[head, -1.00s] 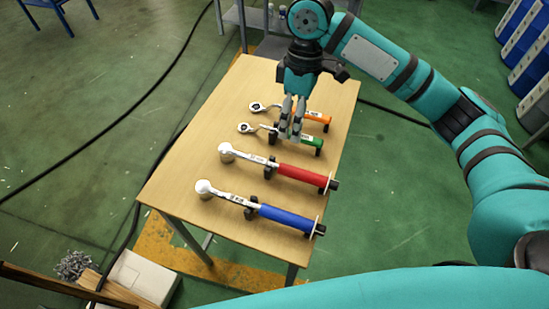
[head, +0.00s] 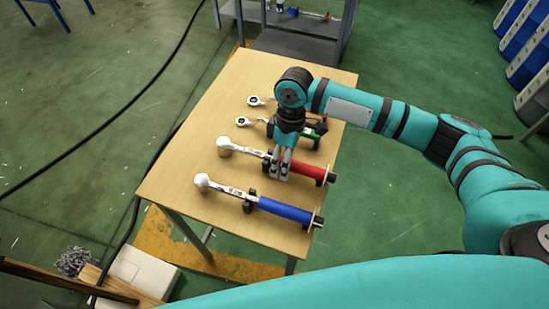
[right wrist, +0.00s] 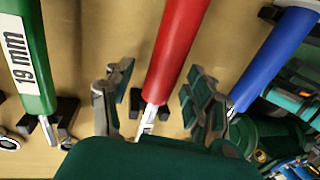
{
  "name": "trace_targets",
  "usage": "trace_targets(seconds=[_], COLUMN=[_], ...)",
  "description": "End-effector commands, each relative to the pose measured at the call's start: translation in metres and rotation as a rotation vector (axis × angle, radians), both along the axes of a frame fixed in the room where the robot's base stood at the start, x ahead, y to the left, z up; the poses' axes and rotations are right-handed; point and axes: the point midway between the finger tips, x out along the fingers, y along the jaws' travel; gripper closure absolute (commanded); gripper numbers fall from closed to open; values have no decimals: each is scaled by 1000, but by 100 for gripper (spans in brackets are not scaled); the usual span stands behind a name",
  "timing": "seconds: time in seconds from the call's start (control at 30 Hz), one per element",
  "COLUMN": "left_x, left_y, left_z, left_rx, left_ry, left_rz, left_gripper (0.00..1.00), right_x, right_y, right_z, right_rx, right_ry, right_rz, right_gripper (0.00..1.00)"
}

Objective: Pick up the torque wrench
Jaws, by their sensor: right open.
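Several wrenches lie side by side on the wooden table. The red-handled wrench (head: 305,170) has a round silver head at its left end. Its red handle (right wrist: 180,45) also shows in the right wrist view. The blue-handled wrench (head: 284,210) lies nearer, and the green-handled wrench (head: 245,121) lies beyond, partly covered by my arm. My right gripper (head: 280,172) is over the red wrench near where handle and shaft meet. In the right wrist view its open fingers (right wrist: 158,100) stand either side of the red wrench, apart from it. My left gripper is out of view.
Black holders prop the wrenches on the table (head: 175,170). A farther ratchet wrench (head: 256,100) is mostly hidden behind my arm. A grey shelf (head: 290,45) stands behind the table. The table's left side is bare.

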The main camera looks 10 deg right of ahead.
Motion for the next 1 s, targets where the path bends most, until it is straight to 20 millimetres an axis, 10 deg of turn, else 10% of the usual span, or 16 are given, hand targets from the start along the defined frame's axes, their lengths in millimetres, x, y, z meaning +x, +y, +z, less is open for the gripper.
trace_targets(seconds=[0.3, 0.73, 1.0], left_x=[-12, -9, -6], left_y=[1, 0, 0], left_z=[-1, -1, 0], left_rx=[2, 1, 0], left_ry=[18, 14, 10], left_rz=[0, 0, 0], left_gripper=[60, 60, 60], right_x=[-1, -1, -1], right_y=[1, 0, 1], right_z=[-8, -7, -7], right_rx=[0, -1, 0], right_ry=[-2, -2, -2], right_rz=[1, 0, 0], right_gripper=[44, 99, 100])
